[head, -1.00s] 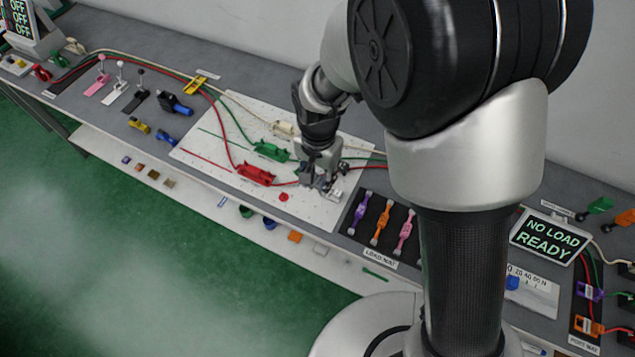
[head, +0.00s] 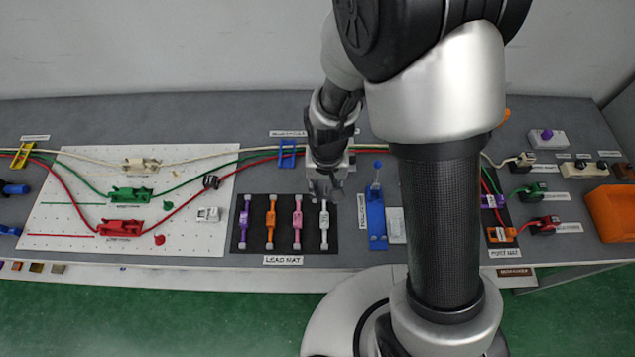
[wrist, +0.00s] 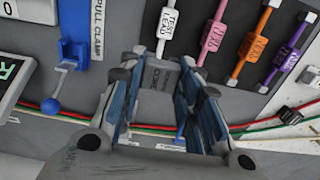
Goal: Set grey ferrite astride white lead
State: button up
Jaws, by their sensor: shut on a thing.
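My gripper (head: 326,190) is above the back edge of the lead mat, behind the white lead. In the wrist view its fingers (wrist: 165,100) are closed on the grey ferrite (wrist: 160,76), a dark grey block with lettering too small to read. The white lead (head: 324,226) lies on the mat as the rightmost of the row, with white ends and a tag. It also shows in the wrist view (wrist: 172,32), just beyond the fingertips. The ferrite and the lead are apart. In the head view the ferrite is hard to make out.
The lead mat (head: 282,249) also holds purple (head: 245,222), orange (head: 270,221) and pink (head: 297,222) leads. A blue pull clamp (head: 376,220) stands right of it. Red, green and cream cables run behind. A white board (head: 70,225) with red and green fixtures lies left.

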aim_at(325, 191)
dwell(0.4)
jog(key=shift+f+b, duration=1.2)
jog(key=shift+f, duration=0.3)
jog(key=shift+f, duration=0.25)
jog(key=shift+f+b, duration=0.45)
jog(key=shift+b, duration=0.15)
jog(key=shift+f, duration=0.15)
jog(key=shift+f+b, duration=0.6)
jog(key=shift+f, duration=0.05)
jog(key=shift+f, duration=0.2)
jog(key=shift+f+b, duration=0.4)
jog(key=shift+b, duration=0.1)
